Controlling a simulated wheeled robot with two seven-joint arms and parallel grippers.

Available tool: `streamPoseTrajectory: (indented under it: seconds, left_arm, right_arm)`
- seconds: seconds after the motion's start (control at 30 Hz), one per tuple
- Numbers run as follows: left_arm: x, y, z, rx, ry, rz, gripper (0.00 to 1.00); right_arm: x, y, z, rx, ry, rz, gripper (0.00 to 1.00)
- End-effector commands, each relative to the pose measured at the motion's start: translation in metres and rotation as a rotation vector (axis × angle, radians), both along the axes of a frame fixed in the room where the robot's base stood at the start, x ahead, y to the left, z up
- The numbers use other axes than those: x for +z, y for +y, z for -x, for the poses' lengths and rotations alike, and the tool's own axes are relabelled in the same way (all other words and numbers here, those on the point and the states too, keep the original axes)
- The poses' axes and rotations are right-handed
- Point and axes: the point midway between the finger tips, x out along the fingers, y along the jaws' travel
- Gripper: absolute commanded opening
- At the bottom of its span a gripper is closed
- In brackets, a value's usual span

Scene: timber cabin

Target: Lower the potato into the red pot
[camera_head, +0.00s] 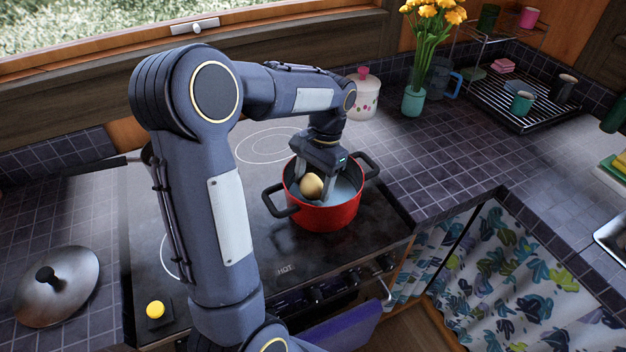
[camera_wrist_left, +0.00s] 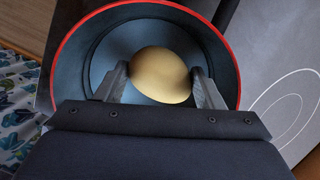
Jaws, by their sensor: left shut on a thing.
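The red pot (camera_head: 328,216) stands on the dark stovetop, open at the top, with a dark handle on each side. The potato (camera_head: 311,186) is pale tan and sits within the pot's rim. My left gripper (camera_head: 322,181) reaches down into the pot and is shut on the potato. In the left wrist view the potato (camera_wrist_left: 160,75) lies between the two fingers, with the pot's red rim (camera_wrist_left: 62,62) around it. I cannot tell whether the potato touches the pot's floor. My right gripper is not in view.
A metal lid (camera_head: 60,287) lies on the tiled counter at the left. A pan handle (camera_head: 85,167) sticks out behind my left arm. A white lidded jar (camera_head: 363,98) and a flower vase (camera_head: 413,102) stand behind the pot. A dish rack (camera_head: 510,95) is at the back right.

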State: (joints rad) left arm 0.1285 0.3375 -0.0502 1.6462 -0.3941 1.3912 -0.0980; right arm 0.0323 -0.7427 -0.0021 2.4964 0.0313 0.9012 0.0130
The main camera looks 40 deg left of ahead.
Motion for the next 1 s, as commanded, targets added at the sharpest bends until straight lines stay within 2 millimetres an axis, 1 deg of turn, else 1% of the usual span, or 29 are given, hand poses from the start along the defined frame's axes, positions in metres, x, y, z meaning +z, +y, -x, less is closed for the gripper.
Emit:
streamPoseTrajectory:
  seconds: [1.0]
  left_arm:
    - [-0.016, 0.0, 0.0, 0.0, 0.001, 0.0, 0.36]
  right_arm:
    - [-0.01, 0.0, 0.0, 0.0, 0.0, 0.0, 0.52]
